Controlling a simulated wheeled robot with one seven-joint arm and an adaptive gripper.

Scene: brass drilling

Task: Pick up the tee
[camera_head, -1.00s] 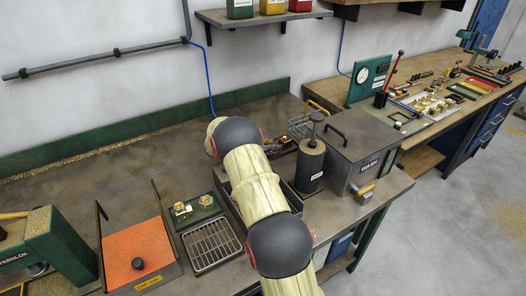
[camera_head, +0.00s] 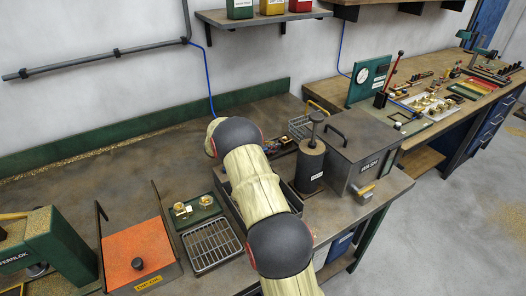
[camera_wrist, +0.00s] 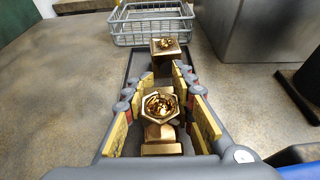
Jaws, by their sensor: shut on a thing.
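In the wrist view a brass fitting with a hexagonal mouth, which I take to be the tee (camera_wrist: 160,106), sits between the pads of my gripper (camera_wrist: 157,84). The fingers are closed in on it from both sides. A second brass fitting (camera_wrist: 166,47) stands just beyond the fingertips, on a dark narrow tray (camera_wrist: 130,67). Whether the held fitting touches the tray cannot be told. In the head view my arm hides most of the gripper and the held fitting.
A wire basket (camera_wrist: 150,24) stands beyond the tray, with a grey wash tank (camera_head: 352,150) and a dark cylinder (camera_head: 311,166) to the right. On the bench left of my arm are a green tray (camera_head: 206,218) with brass fittings, a wire rack (camera_head: 212,246) and an orange-topped box (camera_head: 137,252).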

